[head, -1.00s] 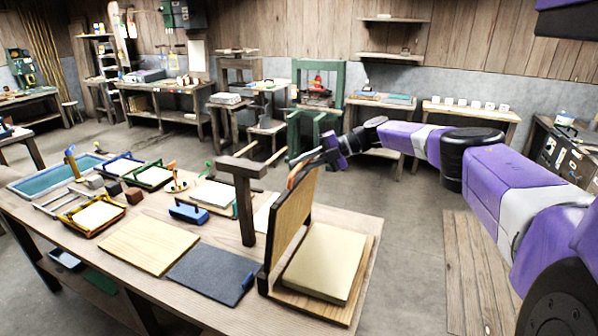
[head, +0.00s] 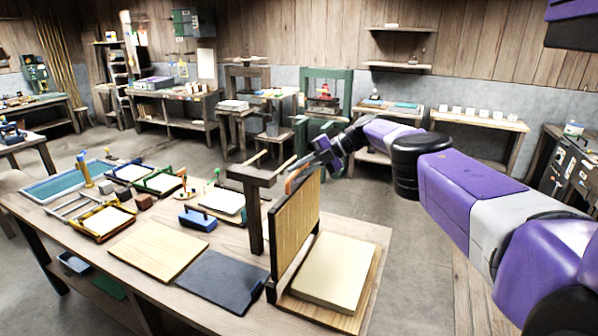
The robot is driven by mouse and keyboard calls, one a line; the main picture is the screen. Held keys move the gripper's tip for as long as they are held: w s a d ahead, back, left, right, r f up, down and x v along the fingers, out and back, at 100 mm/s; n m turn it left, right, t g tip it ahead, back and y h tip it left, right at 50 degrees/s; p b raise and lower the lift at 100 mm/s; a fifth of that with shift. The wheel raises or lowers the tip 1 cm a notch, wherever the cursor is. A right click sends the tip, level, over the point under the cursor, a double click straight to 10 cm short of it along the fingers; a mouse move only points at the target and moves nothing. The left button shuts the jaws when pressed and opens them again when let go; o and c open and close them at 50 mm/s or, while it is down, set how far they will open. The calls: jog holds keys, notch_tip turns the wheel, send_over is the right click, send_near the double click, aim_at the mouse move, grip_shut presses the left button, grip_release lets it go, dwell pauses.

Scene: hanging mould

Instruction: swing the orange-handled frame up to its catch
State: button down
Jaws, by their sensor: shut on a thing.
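The frame (head: 298,232) is a flat tan panel hinged at its lower edge, and it stands close to upright. Its orange handle (head: 301,178) is at the top edge. My gripper (head: 318,163) is at the handle and shut on it; the fingertips are small and partly hidden. A dark wooden post with a crossbar and pegs (head: 254,210) stands just left of the panel. I cannot tell which part of it is the catch, or whether the panel touches it. A cream block (head: 330,272) lies on a wooden base board (head: 372,275) to the right of the panel.
On the same table (head: 75,222) lie a dark mat (head: 212,279), a pale board (head: 158,250), a blue block (head: 197,219) and several small framed trays to the left. My arm reaches in from the right over open floor. A green press (head: 327,100) stands behind.

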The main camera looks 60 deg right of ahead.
jog(key=c, duration=1.4)
grip_release()
jog(key=shift+p+v, duration=0.4)
jog(key=shift+v, duration=0.7)
jog(key=shift+b+v, duration=0.35)
jog(key=shift+v, duration=1)
jog(key=b+v, duration=0.2)
jog(key=shift+s+d+r, duration=0.1)
jog(key=shift+s+r, duration=0.2)
